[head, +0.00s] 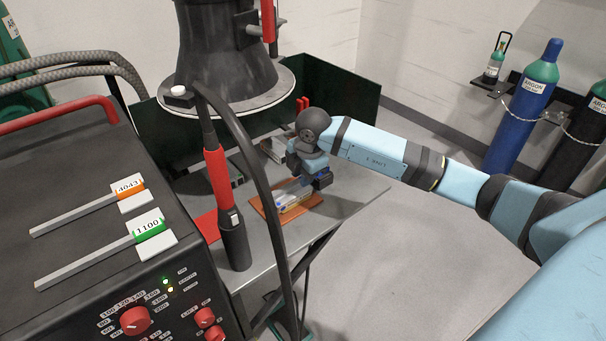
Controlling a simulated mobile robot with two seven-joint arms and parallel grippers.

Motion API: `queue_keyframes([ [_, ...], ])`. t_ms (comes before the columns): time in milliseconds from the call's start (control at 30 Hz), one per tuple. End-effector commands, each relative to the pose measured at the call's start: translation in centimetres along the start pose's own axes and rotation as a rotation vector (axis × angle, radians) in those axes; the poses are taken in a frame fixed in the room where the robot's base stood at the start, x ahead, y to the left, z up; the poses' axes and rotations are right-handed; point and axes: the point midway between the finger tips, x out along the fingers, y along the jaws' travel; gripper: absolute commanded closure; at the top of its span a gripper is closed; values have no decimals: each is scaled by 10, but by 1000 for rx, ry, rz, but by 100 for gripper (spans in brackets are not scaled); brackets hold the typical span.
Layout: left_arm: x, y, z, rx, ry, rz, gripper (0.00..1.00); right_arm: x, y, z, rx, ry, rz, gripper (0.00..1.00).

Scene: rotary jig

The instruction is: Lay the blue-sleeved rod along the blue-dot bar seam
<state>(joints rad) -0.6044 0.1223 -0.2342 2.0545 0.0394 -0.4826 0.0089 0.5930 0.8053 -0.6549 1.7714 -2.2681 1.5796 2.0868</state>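My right gripper (308,183) comes in from the right, low over a brown board (318,200) on the grey metal table. A pale bar piece (295,200) lies on the board, with small blue and yellow spots on it. I cannot tell whether the blue is a dot or a rod's sleeve. The gripper's fingertips are too small and partly hidden to show whether they are shut on anything. No blue-sleeved rod shows clearly. My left gripper is not in view.
A black welder (75,215) at left carries an orange-sleeved rod (90,207) and a green-sleeved rod (105,248). A red-handled torch (219,175) and dark hood (225,55) stand near the table. Gas cylinders (522,105) are at the right wall.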

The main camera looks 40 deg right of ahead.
Motion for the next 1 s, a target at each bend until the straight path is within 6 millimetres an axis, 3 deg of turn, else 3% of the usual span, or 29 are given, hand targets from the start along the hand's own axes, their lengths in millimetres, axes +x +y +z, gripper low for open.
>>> queue_keyframes([
  [267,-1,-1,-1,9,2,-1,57,2,-4,-1,-3,0,-13,68],
  [367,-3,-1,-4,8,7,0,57,-14,-3,-1,-3,0,-10,68],
  [700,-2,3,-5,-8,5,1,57,-95,0,-1,-1,-1,1,68],
  [1000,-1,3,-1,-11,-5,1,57,-135,0,-1,0,-1,1,68],
])
